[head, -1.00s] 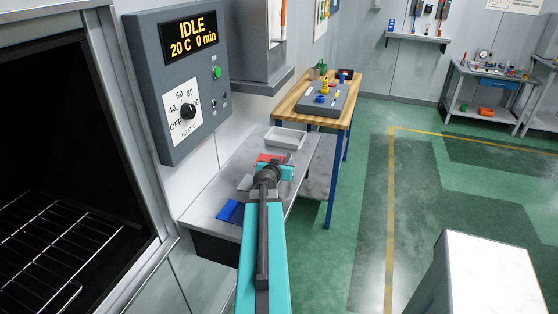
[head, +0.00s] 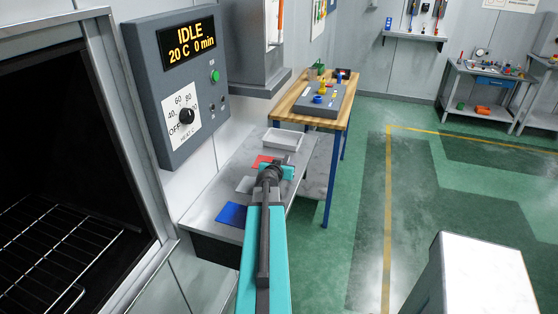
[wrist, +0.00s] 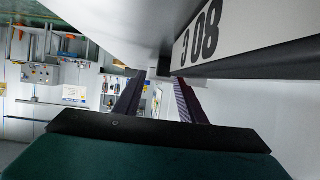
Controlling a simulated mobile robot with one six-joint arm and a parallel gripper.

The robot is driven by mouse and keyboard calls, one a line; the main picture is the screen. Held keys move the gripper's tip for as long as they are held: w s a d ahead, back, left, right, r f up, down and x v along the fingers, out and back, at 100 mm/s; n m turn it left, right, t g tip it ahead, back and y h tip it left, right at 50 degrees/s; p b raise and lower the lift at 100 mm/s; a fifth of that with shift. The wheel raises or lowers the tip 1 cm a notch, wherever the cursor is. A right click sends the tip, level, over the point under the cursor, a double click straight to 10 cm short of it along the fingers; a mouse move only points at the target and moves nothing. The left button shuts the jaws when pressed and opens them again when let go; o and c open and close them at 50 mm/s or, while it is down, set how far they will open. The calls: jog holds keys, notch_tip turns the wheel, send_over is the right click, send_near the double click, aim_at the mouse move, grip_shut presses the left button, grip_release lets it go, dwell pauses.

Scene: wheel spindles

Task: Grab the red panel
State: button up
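The red panel (head: 262,161) lies flat on the grey bench beside the oven, in front of the white tray. My arm's wrist hides its right part in the head view. A grey panel (head: 245,185) and a blue panel (head: 231,213) lie nearer on the same bench. My gripper is mostly hidden behind my wrist in the head view, close to the red panel's right side. In the wrist view my gripper (wrist: 158,90) has its two fingers apart with an empty gap between them. The red panel does not show in the wrist view.
The white tray (head: 283,142) stands at the bench's far end. A wooden-topped table (head: 335,112) with a grey fixture stands beyond. The oven with its control box (head: 180,85) is at left.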

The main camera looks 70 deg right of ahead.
jog(key=shift+p+x, duration=0.3)
jog(key=shift+x, duration=0.65)
jog(key=shift+w, duration=0.2)
jog(key=shift+c, duration=0.2)
grip_shut()
